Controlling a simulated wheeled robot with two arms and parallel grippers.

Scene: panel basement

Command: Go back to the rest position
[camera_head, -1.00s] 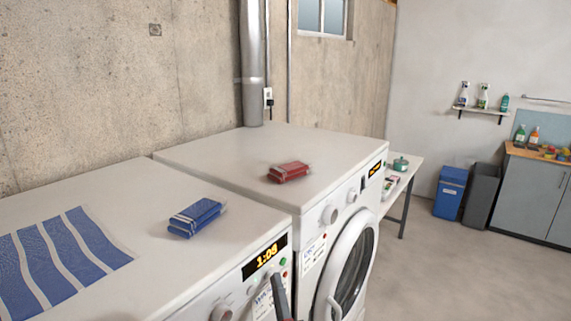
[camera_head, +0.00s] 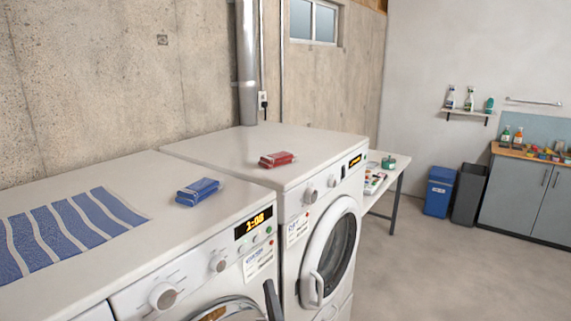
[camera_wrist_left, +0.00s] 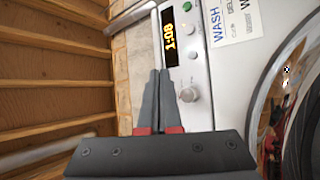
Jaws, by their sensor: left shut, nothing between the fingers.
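My left gripper (camera_head: 272,299) shows as a dark finger shape at the bottom of the head view, in front of the washer with the 1:08 display. In the left wrist view its two dark fingers (camera_wrist_left: 158,95) with red bases lie together, shut and empty. Behind them in that view is the washer's control panel (camera_wrist_left: 196,75) with its lit display, knobs and WASH label. I cannot tell the exact gap between fingertips and panel. My right gripper is not in view.
A blue pack (camera_head: 198,191) and a striped blue cloth (camera_head: 72,228) lie on the near washer (camera_head: 130,179). A red pack (camera_head: 277,159) lies on the second machine (camera_head: 228,150). A small table (camera_head: 400,166), bins (camera_head: 440,190) and a cabinet (camera_head: 513,200) stand beyond. The floor at right is clear.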

